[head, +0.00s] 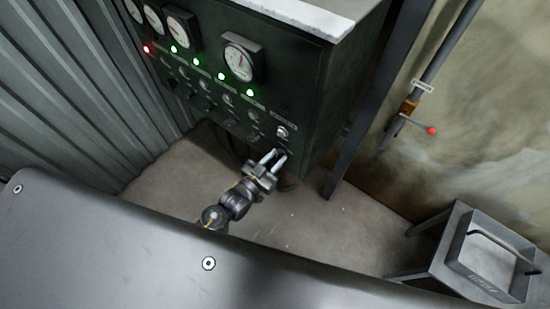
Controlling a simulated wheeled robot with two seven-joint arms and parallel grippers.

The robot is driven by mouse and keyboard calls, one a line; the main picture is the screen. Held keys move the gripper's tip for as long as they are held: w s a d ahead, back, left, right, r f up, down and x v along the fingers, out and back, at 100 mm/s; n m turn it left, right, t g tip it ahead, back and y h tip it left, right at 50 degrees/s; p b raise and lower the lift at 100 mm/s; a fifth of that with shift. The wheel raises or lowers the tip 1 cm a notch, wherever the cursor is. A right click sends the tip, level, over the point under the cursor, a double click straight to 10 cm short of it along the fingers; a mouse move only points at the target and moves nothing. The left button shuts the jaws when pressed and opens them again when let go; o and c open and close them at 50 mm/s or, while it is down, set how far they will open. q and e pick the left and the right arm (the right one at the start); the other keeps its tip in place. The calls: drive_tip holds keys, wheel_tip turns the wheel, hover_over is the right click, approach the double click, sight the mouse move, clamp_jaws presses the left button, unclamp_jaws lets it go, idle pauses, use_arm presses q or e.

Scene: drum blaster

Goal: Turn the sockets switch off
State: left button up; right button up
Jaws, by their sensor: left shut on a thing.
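The dark control panel (225,120) stands at the upper middle of the head view. At its lower right a silver switch (282,131) sits under a small label, whose text is too small to read; I cannot tell if it is the sockets switch or how it is set. My left gripper (276,158) is at the panel's lower right edge, just below this switch, its two fingers pointing up toward the panel. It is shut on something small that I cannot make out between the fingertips. My right gripper is not in view.
Several round gauges (240,62) and lit lamps, one red (147,49) and the others green, run across the panel above more switches. A pipe with a red-knobbed lever (432,131) is on the right wall. A grey metal tray (462,237) stands at the lower right.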

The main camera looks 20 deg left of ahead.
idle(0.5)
use_arm(q)
drive_tip(key=o, duration=0.7)
drive_tip(key=b+v, duration=0.2)
drive_tip(key=v, duration=0.8)
drive_tip(key=shift+s+a+b, duration=0.15)
drive_tip(key=shift+s+b, duration=0.2)
drive_tip(key=shift+b, duration=0.05)
